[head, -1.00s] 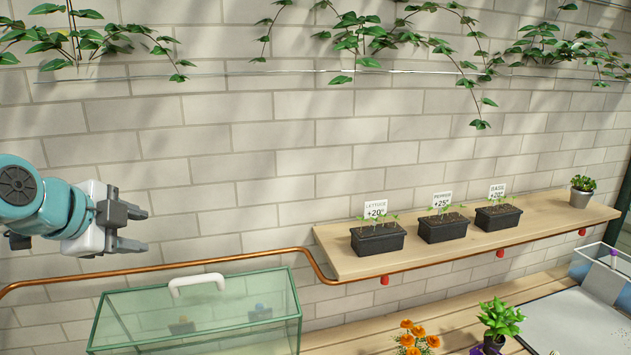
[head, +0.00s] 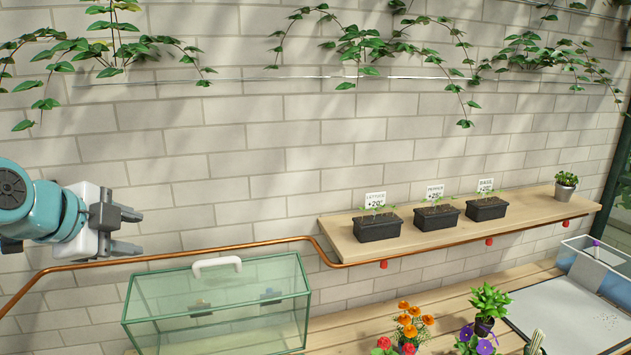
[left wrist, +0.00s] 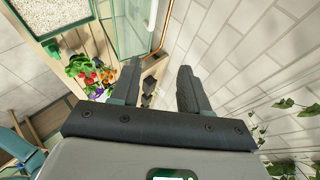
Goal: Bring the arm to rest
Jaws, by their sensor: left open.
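My left gripper (head: 130,230) is in the head view at the left, raised in front of the brick wall and above the level of the glass case. Its two dark fingers point right and are apart, with nothing between them. In the left wrist view the same gripper (left wrist: 158,88) shows its two fingers spread and empty, with the wall close on the right. My right gripper is in neither view.
A green-framed glass case (head: 218,308) with a white handle stands below my left gripper. A copper pipe (head: 160,257) runs along the wall. A wooden shelf (head: 535,207) holds seedling trays (head: 377,228). Flowers (head: 412,325) and a grey tray (head: 570,318) are on the bench.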

